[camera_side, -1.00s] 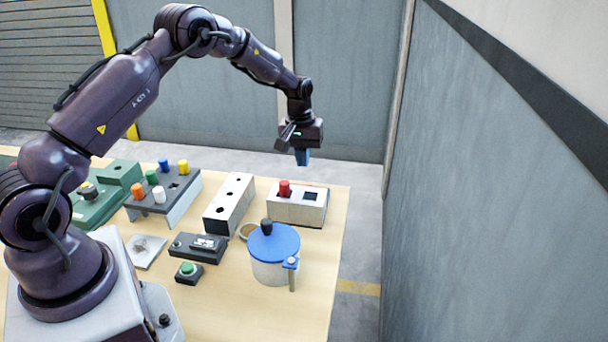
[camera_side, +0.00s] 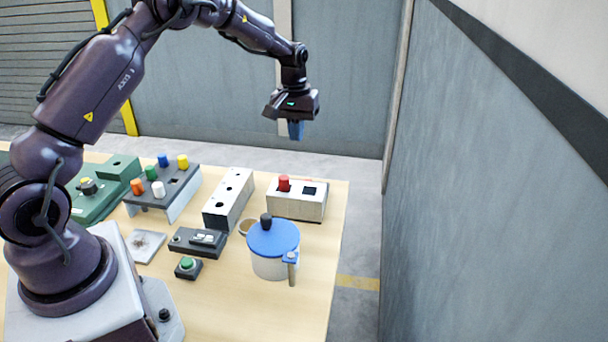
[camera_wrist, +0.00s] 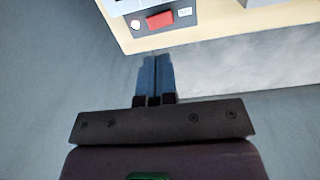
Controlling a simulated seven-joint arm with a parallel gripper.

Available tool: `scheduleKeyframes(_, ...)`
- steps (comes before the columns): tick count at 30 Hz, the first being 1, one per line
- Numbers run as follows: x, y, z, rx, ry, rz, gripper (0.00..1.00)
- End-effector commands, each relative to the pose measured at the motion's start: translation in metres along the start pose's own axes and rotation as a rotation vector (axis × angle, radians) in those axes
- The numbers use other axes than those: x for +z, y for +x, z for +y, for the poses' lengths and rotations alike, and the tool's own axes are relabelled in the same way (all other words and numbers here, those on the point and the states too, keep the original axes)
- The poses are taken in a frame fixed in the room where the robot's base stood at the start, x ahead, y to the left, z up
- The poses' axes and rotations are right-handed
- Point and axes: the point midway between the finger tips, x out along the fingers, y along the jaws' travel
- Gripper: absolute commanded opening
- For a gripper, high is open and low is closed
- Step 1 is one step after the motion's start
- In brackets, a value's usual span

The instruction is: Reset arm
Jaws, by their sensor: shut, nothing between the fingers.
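My gripper (camera_side: 296,131) is raised high above the back right of the table, with its blue fingers pointing down. In the wrist view the two blue fingers (camera_wrist: 155,72) lie together, shut with nothing between them. The fingers are well clear of everything on the table. The nearest thing below is a white box with a red cylinder (camera_side: 297,199) near the table's back right edge; part of a box with a red piece (camera_wrist: 166,19) shows at the top of the wrist view.
On the wooden table (camera_side: 225,293) stand a white pot with a blue lid (camera_side: 273,240), a white block with holes (camera_side: 229,197), a rack with coloured pegs (camera_side: 168,186), a green button box (camera_side: 188,267) and a green device (camera_side: 100,196). A grey wall (camera_side: 490,190) rises at right.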

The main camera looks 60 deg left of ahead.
Motion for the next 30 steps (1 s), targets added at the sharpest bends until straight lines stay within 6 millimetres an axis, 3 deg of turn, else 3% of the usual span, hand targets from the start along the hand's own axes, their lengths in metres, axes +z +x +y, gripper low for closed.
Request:
scheduleKeyframes(2, 0.018, -0.001, -0.006, -0.013, 0.041, -0.024, 0.0)
scheduleKeyframes(4, 0.036, -0.014, -0.007, -0.016, 0.091, -0.023, 0.0)
scheduleKeyframes(11, 0.106, -0.073, -0.008, -0.014, 0.265, 0.027, 0.0)
scheduleKeyframes(18, 0.193, -0.126, -0.018, 0.003, 0.445, 0.128, 0.0)
scheduleKeyframes(24, 0.26, -0.149, -0.035, 0.027, 0.573, 0.236, 0.0)
scheduleKeyframes(30, 0.309, -0.159, -0.051, 0.067, 0.66, 0.357, 0.0)
